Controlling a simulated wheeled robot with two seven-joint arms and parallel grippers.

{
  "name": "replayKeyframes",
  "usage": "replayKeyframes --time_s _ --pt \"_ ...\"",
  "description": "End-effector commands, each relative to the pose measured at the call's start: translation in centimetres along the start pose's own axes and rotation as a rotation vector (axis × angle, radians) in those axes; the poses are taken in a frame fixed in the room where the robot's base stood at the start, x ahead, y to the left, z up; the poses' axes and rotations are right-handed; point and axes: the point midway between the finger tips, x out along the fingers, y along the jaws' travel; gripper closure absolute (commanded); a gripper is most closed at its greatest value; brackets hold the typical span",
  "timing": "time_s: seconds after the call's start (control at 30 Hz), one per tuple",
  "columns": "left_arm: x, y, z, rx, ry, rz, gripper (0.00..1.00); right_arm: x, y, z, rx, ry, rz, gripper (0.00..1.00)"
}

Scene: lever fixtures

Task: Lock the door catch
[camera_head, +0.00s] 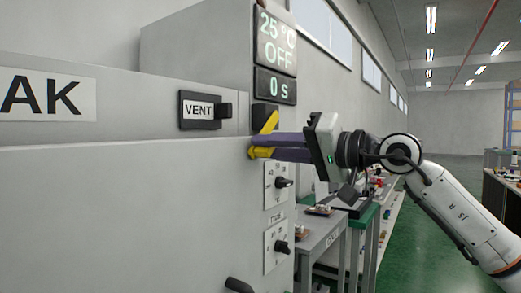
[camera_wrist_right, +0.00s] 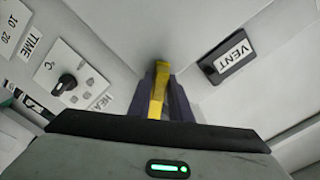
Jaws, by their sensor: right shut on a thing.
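The door catch appears as a yellow lever (camera_head: 263,152) at the edge of the large grey cabinet's front (camera_head: 190,190), below the small display. A second yellow part shows just above the fingers. My right gripper (camera_head: 262,141) reaches in from the right with its purple-grey fingers at the lever. In the right wrist view the yellow lever (camera_wrist_right: 159,88) lies between the two dark fingers (camera_wrist_right: 160,98), which are shut on it. The fingers hide part of the lever and its mounting. My left gripper is not in view.
A black VENT slider (camera_head: 205,110) sits left of the catch. Displays (camera_head: 275,42) read 25 °C, OFF and 0 s. Two rotary knobs (camera_head: 282,183) (camera_head: 281,247) are below the catch. A dark handle-like part (camera_head: 238,286) shows at the bottom. Work benches (camera_head: 322,238) stand behind.

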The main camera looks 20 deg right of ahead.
Motion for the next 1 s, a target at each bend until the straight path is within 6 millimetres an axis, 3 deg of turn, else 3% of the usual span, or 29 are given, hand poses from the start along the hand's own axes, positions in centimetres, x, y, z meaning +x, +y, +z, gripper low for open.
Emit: replayKeyframes --time_s 0.27,0.3,0.37,0.73,1.0 --pt "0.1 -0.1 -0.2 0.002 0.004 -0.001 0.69 0.1 0.2 0.1 -0.009 -0.003 0.006 1.00" --pt "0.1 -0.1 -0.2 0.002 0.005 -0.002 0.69 0.1 0.2 0.1 -0.009 -0.004 0.006 0.77" --pt "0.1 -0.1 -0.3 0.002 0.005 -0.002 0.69 0.1 0.2 0.1 -0.008 -0.003 0.006 0.67" --pt "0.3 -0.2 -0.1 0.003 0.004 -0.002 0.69 -0.5 0.2 0.1 -0.005 -0.001 0.003 0.67" --pt "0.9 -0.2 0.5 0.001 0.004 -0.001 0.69 -5.2 0.4 0.1 -0.008 0.001 0.008 0.67"
